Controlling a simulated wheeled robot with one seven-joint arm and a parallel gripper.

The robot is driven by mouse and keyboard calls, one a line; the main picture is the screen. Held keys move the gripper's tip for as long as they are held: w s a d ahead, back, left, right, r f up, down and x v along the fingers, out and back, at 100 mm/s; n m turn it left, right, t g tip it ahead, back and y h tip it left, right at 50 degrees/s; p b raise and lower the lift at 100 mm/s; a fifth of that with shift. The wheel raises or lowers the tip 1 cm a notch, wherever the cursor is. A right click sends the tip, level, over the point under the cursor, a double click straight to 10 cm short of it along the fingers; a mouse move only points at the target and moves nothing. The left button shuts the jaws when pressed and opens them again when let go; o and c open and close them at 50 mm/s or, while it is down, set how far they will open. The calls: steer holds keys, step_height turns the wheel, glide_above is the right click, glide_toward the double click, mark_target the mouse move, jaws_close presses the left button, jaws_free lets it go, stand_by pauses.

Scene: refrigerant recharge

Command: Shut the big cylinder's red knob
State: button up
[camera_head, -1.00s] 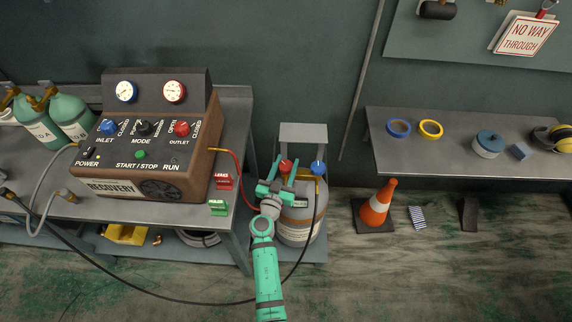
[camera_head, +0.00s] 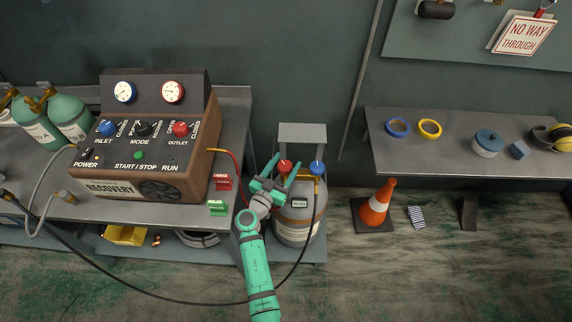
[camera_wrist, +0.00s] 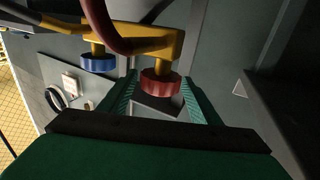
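The big grey cylinder (camera_head: 297,222) stands on a low shelf between the two benches. On its top are a red knob (camera_head: 284,167) and a blue knob (camera_head: 317,167). In the wrist view the red knob (camera_wrist: 161,83) sits between my two fingertips, under a yellow valve fitting (camera_wrist: 150,40). My gripper (camera_head: 285,172) is open, with one finger at each side of the red knob. Narrow gaps seem to show at both sides; I cannot tell if a finger touches. The blue knob (camera_wrist: 98,63) is left of the fingers there.
A red hose (camera_head: 240,172) and a black hose (camera_head: 304,250) run to the cylinder's top. The recovery machine (camera_head: 150,150) stands on the left bench. An orange cone (camera_head: 376,207) is on the floor to the right.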

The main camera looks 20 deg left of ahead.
mark_target(285, 164)
steer(key=shift+w, duration=0.1)
steer(key=shift+r, duration=0.35)
step_height(285, 164, up, 3)
steer(key=shift+f, duration=0.2)
steer(key=s+d+r, duration=0.4)
steer(key=s+r, duration=0.5)
steer(key=s, duration=0.4)
steer(key=shift+s+r, duration=0.25)
steer(key=shift+r, duration=0.05)
